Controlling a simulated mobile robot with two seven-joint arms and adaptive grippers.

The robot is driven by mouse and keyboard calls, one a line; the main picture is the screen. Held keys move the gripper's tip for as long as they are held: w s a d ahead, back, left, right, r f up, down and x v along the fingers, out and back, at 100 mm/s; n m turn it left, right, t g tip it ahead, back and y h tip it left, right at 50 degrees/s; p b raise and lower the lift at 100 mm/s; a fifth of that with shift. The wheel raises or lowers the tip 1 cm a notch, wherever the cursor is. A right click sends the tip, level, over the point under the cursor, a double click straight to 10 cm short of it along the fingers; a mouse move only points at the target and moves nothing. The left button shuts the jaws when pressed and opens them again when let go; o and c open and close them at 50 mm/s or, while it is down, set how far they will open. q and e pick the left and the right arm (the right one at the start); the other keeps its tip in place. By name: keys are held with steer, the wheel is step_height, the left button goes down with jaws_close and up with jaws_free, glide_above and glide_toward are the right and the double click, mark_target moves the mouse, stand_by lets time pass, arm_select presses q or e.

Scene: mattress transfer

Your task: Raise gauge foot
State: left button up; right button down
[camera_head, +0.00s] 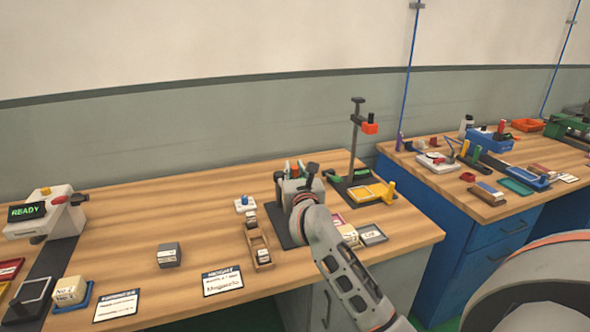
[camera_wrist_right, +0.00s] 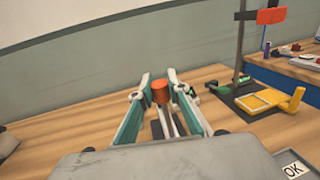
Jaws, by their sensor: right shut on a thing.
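My right gripper (camera_head: 297,166) reaches over the wooden bench from the lower right. In the right wrist view, its two fingers (camera_wrist_right: 160,96) are closed in on a red-topped post (camera_wrist_right: 160,91), which stands upright between them. My own wrist hides the lower part of the post. A black base plate (camera_head: 284,234) shows under the gripper in the head view. I cannot make out the gauge foot by itself, nor whether it is off its base. My left gripper is not in view.
A black stand with an orange head (camera_head: 370,127) and a yellow tray (camera_head: 368,193) stands right of the gripper. Left are a small wooden rack (camera_head: 262,258), a grey block (camera_head: 169,255) and a machine reading READY (camera_head: 45,219). Bare wood lies between. A second bench (camera_head: 450,185) is at right.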

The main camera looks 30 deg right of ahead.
steer(key=c, duration=1.9)
jaws_free()
steer(key=shift+r, duration=0.45)
steer(key=shift+f, duration=0.1)
steer(key=shift+f, duration=0.1)
steer(key=v, duration=1.2)
